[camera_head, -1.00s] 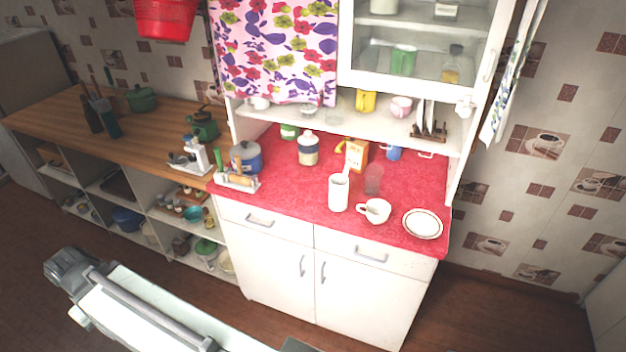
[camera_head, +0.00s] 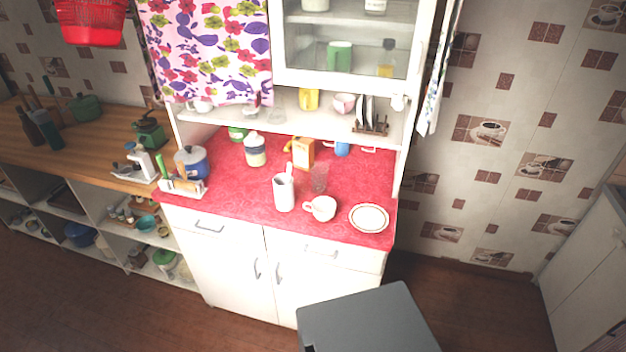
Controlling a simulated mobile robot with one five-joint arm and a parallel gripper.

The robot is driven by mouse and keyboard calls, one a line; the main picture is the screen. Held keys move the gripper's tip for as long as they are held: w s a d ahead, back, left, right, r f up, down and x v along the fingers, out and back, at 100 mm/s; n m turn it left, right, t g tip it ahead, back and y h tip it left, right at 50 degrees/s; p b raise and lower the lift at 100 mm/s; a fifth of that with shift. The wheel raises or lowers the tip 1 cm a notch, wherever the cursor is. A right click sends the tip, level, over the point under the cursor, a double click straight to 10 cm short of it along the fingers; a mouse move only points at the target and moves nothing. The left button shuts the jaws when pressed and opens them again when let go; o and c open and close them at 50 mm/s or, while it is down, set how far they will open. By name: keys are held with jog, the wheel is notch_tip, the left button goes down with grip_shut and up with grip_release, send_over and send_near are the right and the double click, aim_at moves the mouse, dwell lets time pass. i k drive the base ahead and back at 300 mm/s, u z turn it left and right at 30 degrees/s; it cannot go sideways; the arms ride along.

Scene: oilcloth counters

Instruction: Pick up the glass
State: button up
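A clear drinking glass (camera_head: 319,178) stands upright on the red oilcloth counter (camera_head: 232,192). It is behind and between a white pitcher-like container (camera_head: 284,193) and a white cup (camera_head: 322,208); its lower part is close behind the cup. Another clear glass-like vessel (camera_head: 276,113) stands on the low shelf above the counter, and it is faint. My gripper is not in view.
A plate (camera_head: 369,218) lies at the counter's front right. Floor is clear at right.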

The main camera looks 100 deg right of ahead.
aim_at(319, 171)
jog(key=z, duration=0.05)
jog(key=k, duration=1.8)
jog(key=z, duration=0.1)
